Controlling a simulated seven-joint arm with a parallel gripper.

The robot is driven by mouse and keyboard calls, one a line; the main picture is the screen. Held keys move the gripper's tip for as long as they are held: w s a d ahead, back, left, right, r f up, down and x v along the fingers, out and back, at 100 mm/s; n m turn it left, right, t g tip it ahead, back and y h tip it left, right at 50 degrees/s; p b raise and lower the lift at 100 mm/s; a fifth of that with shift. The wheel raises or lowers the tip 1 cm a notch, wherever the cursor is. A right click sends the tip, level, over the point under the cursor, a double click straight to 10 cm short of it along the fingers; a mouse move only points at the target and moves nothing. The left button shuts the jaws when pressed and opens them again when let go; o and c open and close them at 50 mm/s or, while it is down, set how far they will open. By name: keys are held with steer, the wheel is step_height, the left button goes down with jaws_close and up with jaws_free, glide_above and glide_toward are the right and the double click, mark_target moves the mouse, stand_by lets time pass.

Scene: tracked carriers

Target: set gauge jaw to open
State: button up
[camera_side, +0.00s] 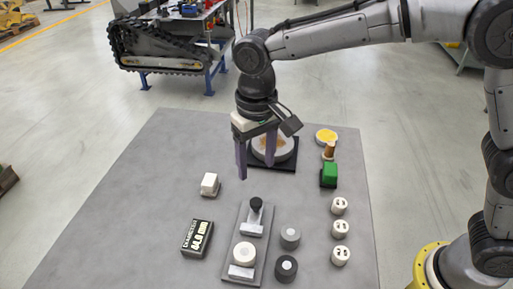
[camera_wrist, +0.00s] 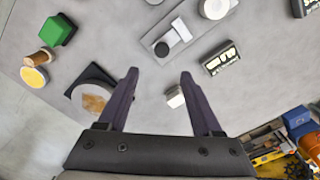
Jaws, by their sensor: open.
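The gauge is a long grey plate (camera_side: 263,254) lying on the grey table. A light block, which looks like the gauge jaw (camera_side: 252,229), stands at its far end with a black knob (camera_side: 256,204). A white disc (camera_side: 243,253) sits near a second light block (camera_side: 241,272) at the near end. In the wrist view the knob (camera_wrist: 162,48) and jaw block (camera_wrist: 181,29) show beyond the fingertips. A dark readout box (camera_side: 197,238) lies left of the gauge, its digits hard to read. My gripper (camera_side: 256,172) is open and empty, above the table behind the gauge, apart from the knob.
A small white block (camera_side: 209,185) is left of the gauge. A black-based round plate (camera_side: 287,151) is behind my fingers. A green block (camera_side: 329,175), a yellow disc (camera_side: 326,136), two grey cylinders and several white pucks (camera_side: 340,228) stand right. The table's left side is clear.

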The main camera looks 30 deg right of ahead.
step_height(320, 180, up, 3)
steer(key=shift+r, duration=0.15)
steer(key=shift+d, duration=0.1)
steer(key=s+d+r+m+t, duration=0.1)
steer(key=s+d+r+t, duration=0.15)
steer(key=d+r, duration=0.4)
steer(key=s+d+r+m+t, duration=0.15)
steer(key=s+d+r, duration=0.25)
steer(key=d, duration=0.5)
steer(key=s+d+f+t, duration=0.1)
steer(key=s+d+f, duration=0.1)
steer(key=s+d, duration=0.7)
steer(key=s+f+n, duration=0.2)
steer(key=s+f, duration=0.4)
steer(key=shift+s+a+f+t, duration=0.25)
steer(key=shift+a+f+t, duration=0.05)
steer(key=shift+a, duration=0.15)
